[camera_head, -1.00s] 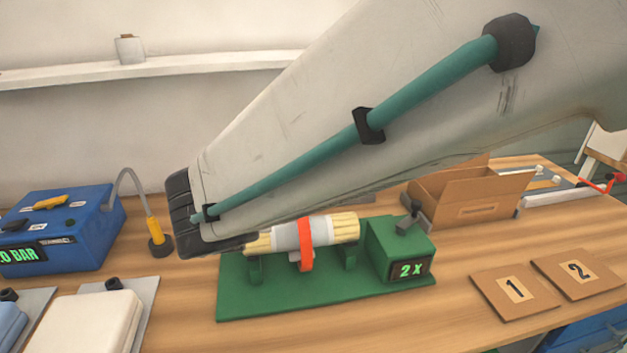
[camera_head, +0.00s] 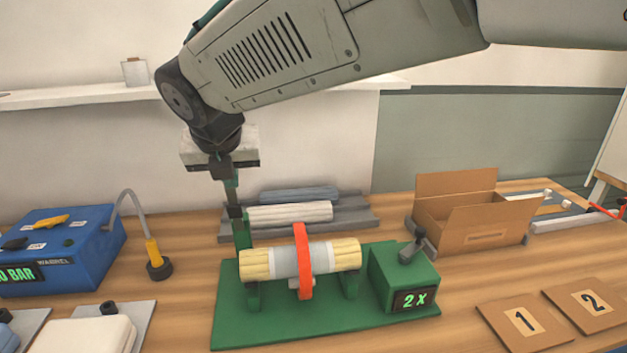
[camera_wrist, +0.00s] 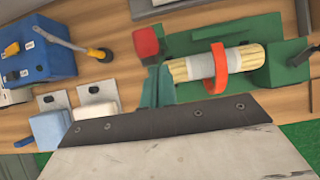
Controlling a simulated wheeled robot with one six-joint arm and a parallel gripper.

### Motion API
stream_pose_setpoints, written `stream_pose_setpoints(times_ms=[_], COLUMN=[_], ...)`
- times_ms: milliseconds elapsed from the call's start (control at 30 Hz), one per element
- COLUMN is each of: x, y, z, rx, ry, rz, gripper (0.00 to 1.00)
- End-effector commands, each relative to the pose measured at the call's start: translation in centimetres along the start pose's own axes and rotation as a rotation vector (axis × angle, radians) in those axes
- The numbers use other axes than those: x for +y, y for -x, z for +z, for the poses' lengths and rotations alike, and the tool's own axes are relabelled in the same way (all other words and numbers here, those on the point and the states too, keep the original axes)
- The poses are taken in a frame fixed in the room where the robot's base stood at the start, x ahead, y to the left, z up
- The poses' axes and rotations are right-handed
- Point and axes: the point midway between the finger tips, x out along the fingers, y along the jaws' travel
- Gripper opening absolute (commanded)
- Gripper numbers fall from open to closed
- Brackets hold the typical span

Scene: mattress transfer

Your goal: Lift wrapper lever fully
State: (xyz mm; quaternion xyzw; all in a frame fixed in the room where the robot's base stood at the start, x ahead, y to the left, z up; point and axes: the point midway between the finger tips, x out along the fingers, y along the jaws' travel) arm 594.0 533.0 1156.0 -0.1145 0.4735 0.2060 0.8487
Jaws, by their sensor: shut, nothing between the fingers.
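The green wrapper (camera_head: 300,320) stands on the wooden table in the head view, with a display reading 2 X. A cream roll with a grey band (camera_head: 343,255) lies on its supports, and an orange-red ring (camera_head: 303,262) stands around it. A short dark lever (camera_head: 412,249) sits on top of the green box at its right end. My gripper (camera_head: 236,212) is shut and empty, pointing down behind the wrapper's left end, apart from that lever. In the wrist view my teal fingers (camera_wrist: 157,86) lie left of the roll, near a red block (camera_wrist: 146,42) I cannot identify.
An open cardboard box (camera_head: 475,222) stands at the right. Brown tiles 1 (camera_head: 522,318) and 2 (camera_head: 590,300) lie at the front right. A blue pump unit (camera_head: 60,250) is at the left. Rolls on a grey tray (camera_head: 355,212) lie behind the wrapper.

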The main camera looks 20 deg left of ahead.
Motion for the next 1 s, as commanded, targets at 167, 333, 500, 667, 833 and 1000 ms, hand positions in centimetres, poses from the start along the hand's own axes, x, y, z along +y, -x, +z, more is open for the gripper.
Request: stream_pose_setpoints(times_ms=[167, 333, 500, 667, 833, 1000], x=[0.0, 0.0, -0.2, -0.3, -0.3, -0.3], y=[-0.3, -0.5, -0.6, -0.6, -0.6, -0.6], z=[2.1, 3.4, 4.2, 4.4, 4.4, 4.4], rx=[-0.001, -0.006, -0.013, -0.014, -0.014, -0.014], ry=[0.0, 0.0, 0.0, -0.001, -0.001, -0.002], rz=[-0.001, 0.001, 0.0, -0.001, -0.001, -0.001], gripper=[0.0, 0.0, 0.0, 0.0, 0.0, 0.0])
